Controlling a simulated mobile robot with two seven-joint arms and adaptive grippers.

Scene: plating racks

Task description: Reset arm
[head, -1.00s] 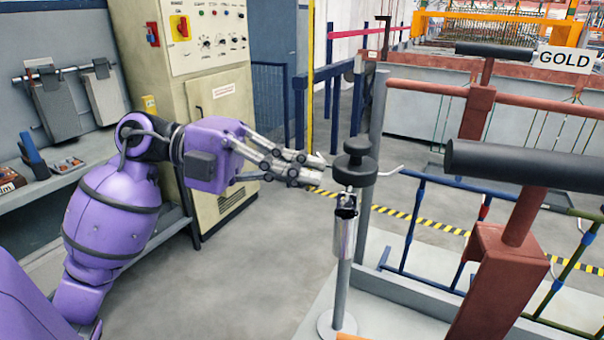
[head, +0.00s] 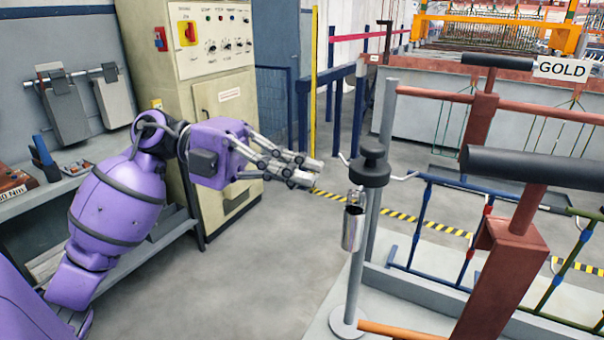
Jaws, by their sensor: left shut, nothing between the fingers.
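My left gripper (head: 304,172) comes in from the left on the purple arm. Its fingers are shut and empty, pointing right, in front of the beige cabinet. A gap shows between its fingertips and the black-topped stand (head: 370,168) to their right. A small metal cylinder (head: 353,226) hangs from the stand's hook. My right gripper is not in view.
A beige control cabinet (head: 226,110) stands behind my left arm. A grey shelf (head: 75,190) is at the left. Red posts with black bars (head: 515,240) and a blue rack rail (head: 450,184) fill the right side. The grey floor (head: 260,275) between is clear.

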